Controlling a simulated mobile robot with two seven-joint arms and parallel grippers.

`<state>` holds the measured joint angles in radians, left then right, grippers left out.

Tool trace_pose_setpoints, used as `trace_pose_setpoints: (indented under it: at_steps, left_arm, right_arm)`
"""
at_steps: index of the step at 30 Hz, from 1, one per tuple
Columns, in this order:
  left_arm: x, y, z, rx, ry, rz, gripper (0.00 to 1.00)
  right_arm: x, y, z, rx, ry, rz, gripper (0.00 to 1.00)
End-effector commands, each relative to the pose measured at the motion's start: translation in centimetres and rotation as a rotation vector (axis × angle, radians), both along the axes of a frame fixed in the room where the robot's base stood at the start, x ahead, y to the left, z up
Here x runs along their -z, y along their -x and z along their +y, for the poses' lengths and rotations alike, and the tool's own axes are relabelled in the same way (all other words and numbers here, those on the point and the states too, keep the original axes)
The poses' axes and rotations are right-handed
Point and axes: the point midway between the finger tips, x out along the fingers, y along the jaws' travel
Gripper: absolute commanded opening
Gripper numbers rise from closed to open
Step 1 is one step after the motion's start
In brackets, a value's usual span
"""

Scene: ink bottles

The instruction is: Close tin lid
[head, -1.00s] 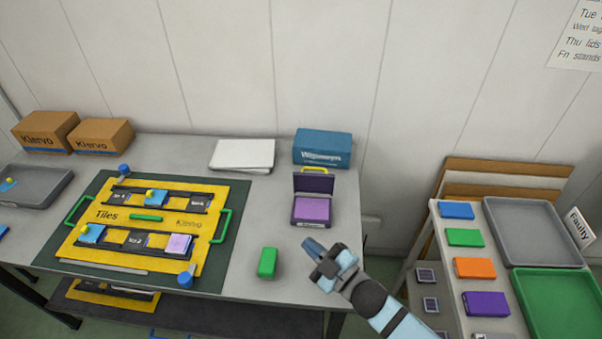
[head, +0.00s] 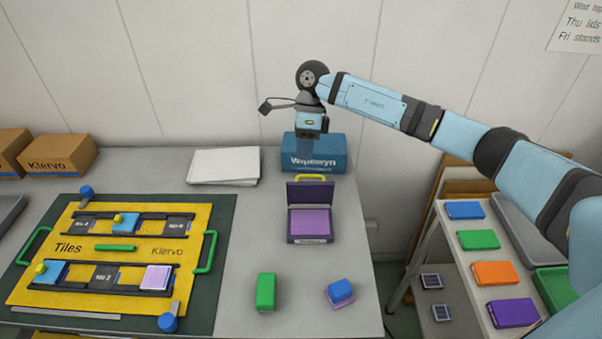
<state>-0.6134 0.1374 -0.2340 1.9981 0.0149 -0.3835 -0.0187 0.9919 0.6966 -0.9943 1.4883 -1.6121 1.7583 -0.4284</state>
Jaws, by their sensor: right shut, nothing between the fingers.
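The tin (head: 312,225) stands on the table right of the board. Its base shows a light purple pad. Its dark purple lid (head: 310,194) stands raised at the back edge, open, with a yellow handle (head: 311,178) above it. My right gripper (head: 308,148) is shut and empty. It points down above and behind the lid, in front of the blue box in the picture, and looks apart from the lid. My left gripper is not in view.
A blue box (head: 330,155) stands behind the tin. A green block (head: 265,292) and a blue block (head: 340,291) on a purple pad lie in front. White sheets (head: 224,167) and the yellow Tiles board (head: 115,250) are left. A rack with coloured blocks (head: 478,240) stands right.

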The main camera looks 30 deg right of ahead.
Motion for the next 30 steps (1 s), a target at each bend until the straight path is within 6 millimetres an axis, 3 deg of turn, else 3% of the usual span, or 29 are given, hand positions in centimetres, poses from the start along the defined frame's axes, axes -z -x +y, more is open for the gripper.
trace_pose_setpoints:
  at_steps: [3,6,11,21,30]
  left_arm:
    - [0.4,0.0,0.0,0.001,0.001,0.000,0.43]
    - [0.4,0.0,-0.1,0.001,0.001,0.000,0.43]
    - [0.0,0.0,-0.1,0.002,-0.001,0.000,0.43]
    - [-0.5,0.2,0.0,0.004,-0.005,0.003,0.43]
    - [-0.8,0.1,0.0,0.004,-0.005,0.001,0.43]
  right_arm:
    - [-1.3,-1.0,-3.0,-0.010,0.113,-0.014,0.00]
    - [-1.5,-1.1,-3.8,-0.013,0.146,-0.013,0.00]
    - [0.3,-0.5,-3.5,-0.015,0.149,-0.009,0.00]
    - [5.9,1.2,-2.6,-0.013,0.145,-0.010,0.00]
    - [7.7,1.7,-2.4,-0.013,0.144,-0.014,0.00]
